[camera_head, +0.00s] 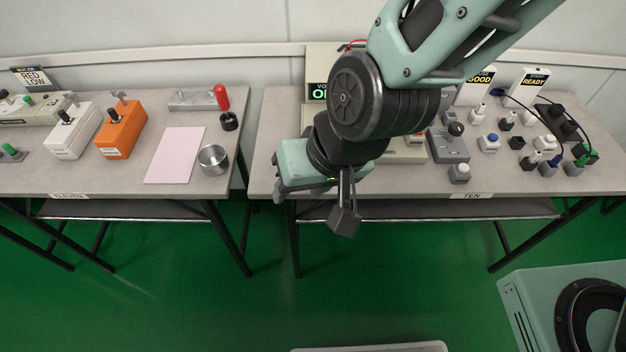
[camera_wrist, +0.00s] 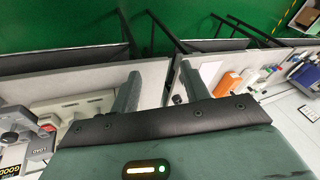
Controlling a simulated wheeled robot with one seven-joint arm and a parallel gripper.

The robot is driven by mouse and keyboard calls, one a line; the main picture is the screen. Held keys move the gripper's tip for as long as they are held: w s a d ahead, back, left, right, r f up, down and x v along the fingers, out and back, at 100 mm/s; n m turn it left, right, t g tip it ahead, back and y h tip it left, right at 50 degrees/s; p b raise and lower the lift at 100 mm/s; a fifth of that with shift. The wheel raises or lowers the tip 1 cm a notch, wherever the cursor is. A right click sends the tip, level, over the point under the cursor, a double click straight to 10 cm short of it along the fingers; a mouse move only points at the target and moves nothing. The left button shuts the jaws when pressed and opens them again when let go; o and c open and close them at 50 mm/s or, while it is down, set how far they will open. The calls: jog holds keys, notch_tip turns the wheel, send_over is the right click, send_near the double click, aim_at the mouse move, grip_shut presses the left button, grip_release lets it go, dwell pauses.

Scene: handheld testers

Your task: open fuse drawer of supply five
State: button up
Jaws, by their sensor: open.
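My gripper (camera_head: 284,182) is in front of the left part of the right table in the head view. In the wrist view its two teal fingers (camera_wrist: 160,88) are apart, with nothing between them. Beige boxes, one a box (camera_head: 405,152) partly behind my arm, stand on the right table. No label reading five can be made out, so I cannot tell which unit is supply five, and no fuse drawer can be picked out. My arm hides much of the left part of that table.
The right table (camera_head: 400,183) bears the label TEN and holds several small devices, with a grey lever box (camera_head: 448,145). The left table (camera_head: 235,150) holds an orange box (camera_head: 121,129), a pink sheet (camera_head: 175,155) and a round metal tin (camera_head: 213,159). A gap separates the tables; green floor lies in front.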

jog(key=w+a+f+m+t+h+b, duration=0.1)
jog(key=w+f+m+t+h+b, duration=0.2)
jog(key=f, duration=0.8)
jog(key=w+a+f+m+t+b, duration=0.25)
jog(key=f+t+b, duration=0.25)
jog(key=f, duration=0.6)
jog(key=s+d+f+n+t+h+b, duration=0.25)
jog(key=d+t+b, duration=0.4)
jog(key=t, duration=0.55)
jog(key=shift+m, duration=0.4)
jog(key=x, duration=0.5)
jog(key=p+x, duration=0.1)
jog(key=x, duration=0.4)
jog(key=a+x, duration=0.1)
jog(key=x, duration=0.4)
jog(key=shift+w, duration=0.2)
